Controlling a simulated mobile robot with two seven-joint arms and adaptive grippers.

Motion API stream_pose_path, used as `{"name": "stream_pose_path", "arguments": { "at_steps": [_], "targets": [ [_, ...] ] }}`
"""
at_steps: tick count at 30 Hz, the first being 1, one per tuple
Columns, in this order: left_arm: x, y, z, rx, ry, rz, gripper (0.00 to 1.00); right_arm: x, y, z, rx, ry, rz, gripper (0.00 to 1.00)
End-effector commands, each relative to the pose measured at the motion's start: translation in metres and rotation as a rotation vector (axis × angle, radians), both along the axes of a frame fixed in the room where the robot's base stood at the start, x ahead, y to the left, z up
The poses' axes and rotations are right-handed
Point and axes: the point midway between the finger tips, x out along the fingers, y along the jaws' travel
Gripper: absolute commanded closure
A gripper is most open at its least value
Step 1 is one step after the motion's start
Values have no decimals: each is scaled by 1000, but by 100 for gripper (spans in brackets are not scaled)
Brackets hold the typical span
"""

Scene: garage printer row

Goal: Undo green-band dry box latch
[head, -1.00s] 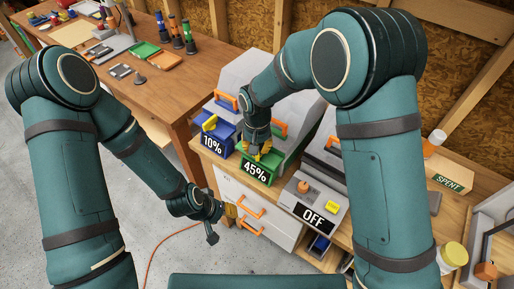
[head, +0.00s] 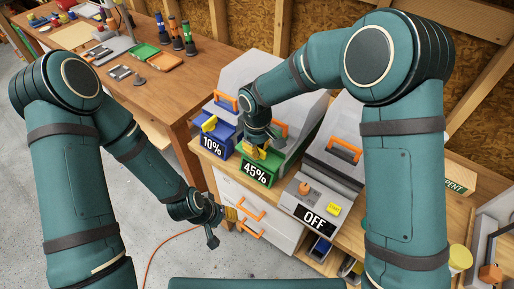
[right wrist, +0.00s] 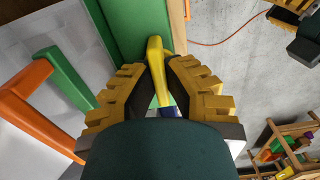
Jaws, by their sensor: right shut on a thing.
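The green-band dry box (head: 258,172) has a green front with a "45%" display and stands on the bench in the head view. Its green front also shows in the right wrist view (right wrist: 118,30). My right gripper (head: 254,151) is at the top of this front, reaching from above. In the right wrist view its fingers (right wrist: 159,82) are shut on the yellow latch (right wrist: 156,55), whose upper end sticks out between them. The latch's lower part is partly hidden. My left gripper (head: 229,214) hangs in front of the white drawers; its opening is too small to tell.
A blue-band box (head: 212,143) with "10%" and a yellow latch stands close on the left. A grey unit reading "OFF" (head: 313,207) stands on the right. White drawers (head: 256,205) are below. Open floor lies left.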

Motion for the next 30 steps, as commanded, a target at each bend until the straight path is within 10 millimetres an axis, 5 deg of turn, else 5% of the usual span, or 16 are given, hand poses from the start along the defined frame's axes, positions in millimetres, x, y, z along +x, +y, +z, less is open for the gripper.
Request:
{"name": "stream_pose_path", "arguments": {
  "at_steps": [21,22,24,30],
  "targets": [
    [0,0,-1,0,0,0,53,-2,-1,-2,-3,6,73,100],
    [0,0,-1,0,0,0,53,-2,-1,-2,-3,6,73,81],
    [0,0,-1,0,0,0,53,-1,-1,-2,-3,5,73,59],
    [0,0,-1,0,0,0,53,0,-1,-1,-2,1,72,59]
  ]
}}
